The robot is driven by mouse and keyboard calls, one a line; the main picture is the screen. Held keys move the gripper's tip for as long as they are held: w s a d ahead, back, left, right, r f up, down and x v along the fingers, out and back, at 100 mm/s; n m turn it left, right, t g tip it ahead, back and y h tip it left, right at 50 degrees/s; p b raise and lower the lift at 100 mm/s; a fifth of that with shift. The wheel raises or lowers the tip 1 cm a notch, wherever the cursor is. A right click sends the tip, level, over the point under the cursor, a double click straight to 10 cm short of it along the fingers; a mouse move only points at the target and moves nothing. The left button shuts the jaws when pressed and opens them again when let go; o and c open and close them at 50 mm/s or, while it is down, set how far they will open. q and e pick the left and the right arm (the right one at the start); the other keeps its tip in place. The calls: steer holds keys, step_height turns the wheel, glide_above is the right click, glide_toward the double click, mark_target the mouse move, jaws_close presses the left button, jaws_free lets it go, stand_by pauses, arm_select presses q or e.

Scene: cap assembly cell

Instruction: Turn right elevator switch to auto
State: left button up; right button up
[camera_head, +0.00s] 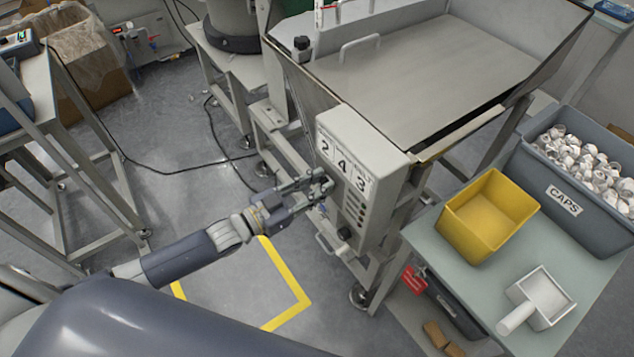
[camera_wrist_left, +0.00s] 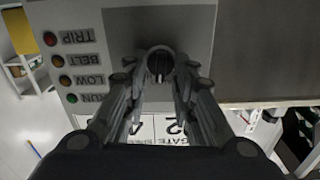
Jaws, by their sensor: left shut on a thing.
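The grey-white control box (camera_head: 380,150) is mounted on the hopper's frame, with number plates 2, 4 and 3 on its face. In the left wrist view, which looks upside down, a black rotary switch knob (camera_wrist_left: 159,64) sits on the panel (camera_wrist_left: 120,20). Its light pointer mark lies roughly upright in that view. My left gripper (camera_head: 325,187) is at the box face, and it also shows in the left wrist view (camera_wrist_left: 158,70), its fingertips shut on either side of the knob. The knob's position labels cannot be read. My right gripper is not in view.
Indicator lights (camera_wrist_left: 60,80) labelled TRIP, BELT, LOW and RUN are beside the knob. Another black knob (camera_head: 345,234) sits lower on the box. A table (camera_head: 440,240) at right holds a yellow bin (camera_head: 487,215), a scoop (camera_head: 540,300) and a grey CAPS bin (camera_head: 540,175).

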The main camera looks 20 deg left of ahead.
arm_select(q)
steer(key=shift+n, duration=0.6)
steer(key=o, duration=0.9)
steer(key=shift+a, duration=0.1)
steer(key=v, duration=1.2)
